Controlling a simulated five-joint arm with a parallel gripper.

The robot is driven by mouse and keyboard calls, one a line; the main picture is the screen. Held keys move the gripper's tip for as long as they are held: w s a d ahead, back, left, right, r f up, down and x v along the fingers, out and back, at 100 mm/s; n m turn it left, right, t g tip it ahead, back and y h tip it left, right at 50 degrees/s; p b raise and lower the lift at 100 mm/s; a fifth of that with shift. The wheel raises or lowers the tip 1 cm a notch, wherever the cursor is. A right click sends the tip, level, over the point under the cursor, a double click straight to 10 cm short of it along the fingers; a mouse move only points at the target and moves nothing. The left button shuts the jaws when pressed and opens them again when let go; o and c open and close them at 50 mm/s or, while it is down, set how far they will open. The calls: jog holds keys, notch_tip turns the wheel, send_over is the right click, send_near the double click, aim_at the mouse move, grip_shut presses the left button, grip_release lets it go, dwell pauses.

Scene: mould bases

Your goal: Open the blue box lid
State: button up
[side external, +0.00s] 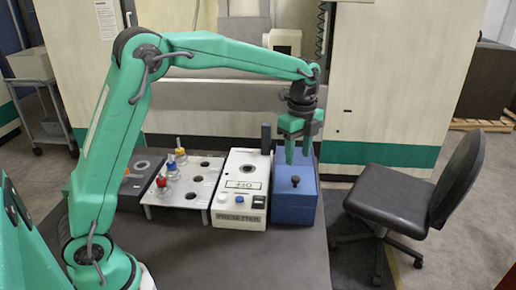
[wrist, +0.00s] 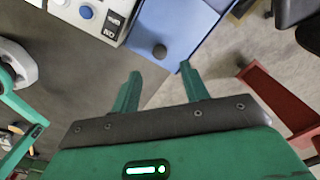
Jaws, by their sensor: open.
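The blue box (side external: 295,213) stands at the right end of the dark table. Its lid looks shut and carries a small dark round knob (side external: 295,181). The box (wrist: 196,28) is partly in the wrist view at the top, with the knob (wrist: 159,51) near its lower edge. My gripper (side external: 298,160) is above the box, fingers pointing down, and hides part of the lid. In the wrist view my gripper (wrist: 160,69) is open and empty. The knob shows just beyond the gap between the fingertips, and the fingers look apart from it.
A white presetter unit (side external: 240,190) stands directly left of the box. Left of it is a metal rack (side external: 190,178) with several coloured holders. A black chair (side external: 420,190) stands to the right. The table front (side external: 235,262) is clear.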

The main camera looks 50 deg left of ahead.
aim_at(296, 177)
jog(key=shift+f, duration=3.55)
grip_shut()
